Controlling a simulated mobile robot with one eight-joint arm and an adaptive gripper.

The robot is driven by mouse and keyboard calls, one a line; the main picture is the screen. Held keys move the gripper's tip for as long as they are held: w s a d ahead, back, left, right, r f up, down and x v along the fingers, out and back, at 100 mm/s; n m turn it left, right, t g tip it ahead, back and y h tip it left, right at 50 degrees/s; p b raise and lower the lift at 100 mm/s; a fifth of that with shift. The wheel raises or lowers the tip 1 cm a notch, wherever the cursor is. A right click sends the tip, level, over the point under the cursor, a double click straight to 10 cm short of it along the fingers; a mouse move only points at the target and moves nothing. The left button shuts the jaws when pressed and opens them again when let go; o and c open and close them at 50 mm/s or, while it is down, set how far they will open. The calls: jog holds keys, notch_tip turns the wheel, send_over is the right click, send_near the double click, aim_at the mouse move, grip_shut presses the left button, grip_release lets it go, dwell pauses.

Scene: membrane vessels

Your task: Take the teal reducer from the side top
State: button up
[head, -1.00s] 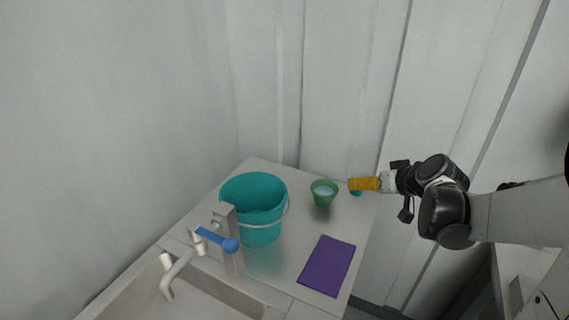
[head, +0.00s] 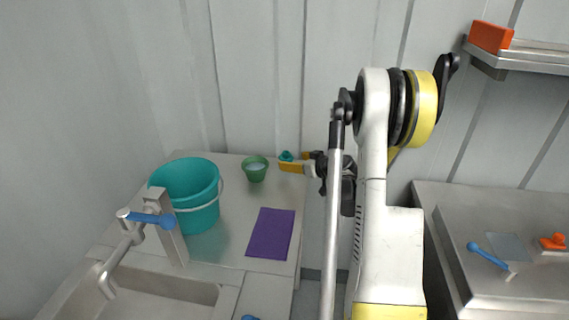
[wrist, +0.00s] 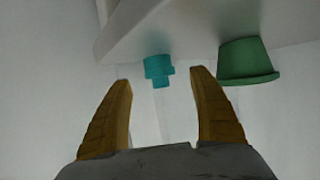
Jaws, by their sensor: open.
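The teal reducer (head: 286,156) is a small stepped piece at the back right corner of the side top (head: 233,237). In the wrist view the reducer (wrist: 158,70) shows ahead of and between my two yellow fingers, apart from both. My gripper (head: 292,163) is open and empty, just beside the reducer at the right edge of the top. Its fingertips (wrist: 160,76) show apart in the wrist view. One finger partly covers the reducer's lower side in the head view.
A green cup (head: 255,169) stands just left of the reducer; it also shows in the wrist view (wrist: 246,62). A teal bucket (head: 197,215) stands further left, with a purple mat (head: 270,233) in front. A sink tap (head: 125,245) is at the front left. The wall is close behind.

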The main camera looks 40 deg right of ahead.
aim_at(288, 158)
jog(key=b+x, duration=0.2)
jog(key=x, duration=0.3)
jog(key=shift+b, duration=0.3)
jog(key=shift+w+d, duration=0.15)
jog(key=shift+w, duration=0.2)
jog(key=c, duration=1.3)
